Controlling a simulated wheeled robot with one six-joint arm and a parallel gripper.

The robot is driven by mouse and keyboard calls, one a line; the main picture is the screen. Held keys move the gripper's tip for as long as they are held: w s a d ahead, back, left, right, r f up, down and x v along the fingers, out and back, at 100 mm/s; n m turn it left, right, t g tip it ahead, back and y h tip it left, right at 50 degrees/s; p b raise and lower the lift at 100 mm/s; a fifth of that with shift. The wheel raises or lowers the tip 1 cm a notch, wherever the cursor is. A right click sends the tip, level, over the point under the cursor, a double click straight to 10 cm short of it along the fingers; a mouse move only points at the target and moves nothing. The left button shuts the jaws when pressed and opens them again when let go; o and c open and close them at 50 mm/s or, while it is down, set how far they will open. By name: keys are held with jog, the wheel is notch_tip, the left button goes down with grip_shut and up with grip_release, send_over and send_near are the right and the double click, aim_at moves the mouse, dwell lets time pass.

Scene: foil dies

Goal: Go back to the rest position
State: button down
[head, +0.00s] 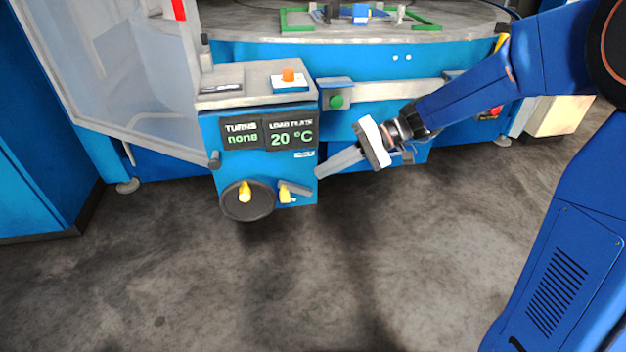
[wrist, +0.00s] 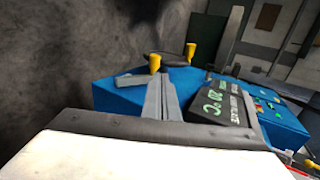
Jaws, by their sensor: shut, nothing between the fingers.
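My gripper (head: 320,172) reaches in from the right in the head view, with its fingers together and nothing between them. Its fingertips are at the right side of the blue control box (head: 257,172), near its lower right edge; I cannot tell whether they touch it. In the wrist view the closed grey fingers (wrist: 160,98) point at the box (wrist: 130,92). The box's display (head: 268,134) reads "none" and "20 °C". A black handwheel (head: 247,205) with a yellow knob and a grey lever (head: 295,188) with a yellow end are on its lower front.
An orange button (head: 288,75) tops the box. A green button (head: 336,102) is on the machine front right of it. A round grey table (head: 350,28) with green frames is behind. A clear guard panel (head: 130,65) stands left. The floor (head: 300,290) in front is clear.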

jog(key=v, duration=0.5)
jog(key=s+d+f+m+t+h, duration=0.1)
jog(key=s+d+m+t+h, duration=0.2)
jog(key=s+d, duration=2)
jog(key=d+t+h, duration=0.3)
jog(key=t+h, duration=0.2)
jog(key=h, duration=0.4)
jog(key=shift+s+d+f, duration=0.25)
jog(key=shift+d+f, duration=0.1)
jog(key=shift+d, duration=0.05)
jog(key=shift+a, duration=0.1)
